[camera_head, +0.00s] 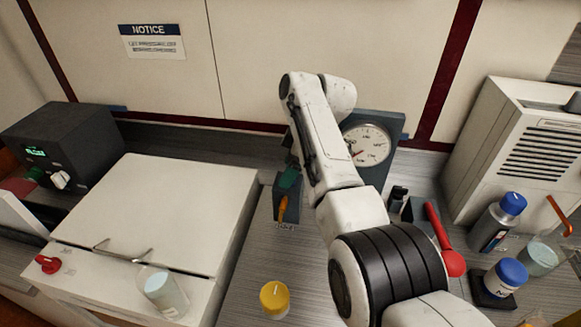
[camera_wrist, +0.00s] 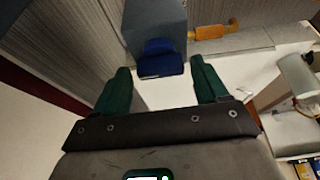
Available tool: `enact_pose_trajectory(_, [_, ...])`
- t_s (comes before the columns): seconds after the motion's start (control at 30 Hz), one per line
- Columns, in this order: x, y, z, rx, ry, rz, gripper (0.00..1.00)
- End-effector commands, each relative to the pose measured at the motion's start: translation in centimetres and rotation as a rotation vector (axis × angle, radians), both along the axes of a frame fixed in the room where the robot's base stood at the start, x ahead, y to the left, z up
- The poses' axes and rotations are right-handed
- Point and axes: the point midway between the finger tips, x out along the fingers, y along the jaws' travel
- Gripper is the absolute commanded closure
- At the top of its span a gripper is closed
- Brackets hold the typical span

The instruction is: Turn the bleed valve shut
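My gripper (camera_wrist: 160,76) is open, its two green fingers spread apart. In the wrist view a blue knob (camera_wrist: 160,57) on a grey-blue block (camera_wrist: 155,18) shows between and just beyond the fingertips; I cannot tell whether they touch it. An orange handle (camera_wrist: 215,32) sticks out from the block's side. In the head view my gripper (camera_head: 290,178) is partly hidden by my arm, over the block with the orange handle (camera_head: 283,208). The blue knob is hidden there. A pressure gauge (camera_head: 367,145) stands behind on a dark panel. No valve is labelled, so I cannot confirm which part is the bleed valve.
Left of the block is a white lidded box (camera_head: 180,200) with a red knob (camera_head: 47,264) on its front. A yellow-capped jar (camera_head: 274,298) stands in front. At right are a red-handled tool (camera_head: 445,240), blue-capped containers (camera_head: 505,275) and a vented machine (camera_head: 530,140).

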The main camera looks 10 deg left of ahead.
Motion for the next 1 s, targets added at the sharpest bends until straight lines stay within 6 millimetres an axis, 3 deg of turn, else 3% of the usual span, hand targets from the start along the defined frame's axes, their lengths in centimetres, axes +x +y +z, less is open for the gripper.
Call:
enact_pose_trajectory(0.43, [0.0, -0.4, 0.7, -0.001, 0.002, -0.001, 0.19])
enact_pose_trajectory(0.8, [0.0, -3.0, 6.8, 0.000, 0.000, -0.002, 0.19])
enact_pose_trajectory(1.0, [-0.1, -3.9, 9.1, 0.000, 0.002, -0.001, 0.19])
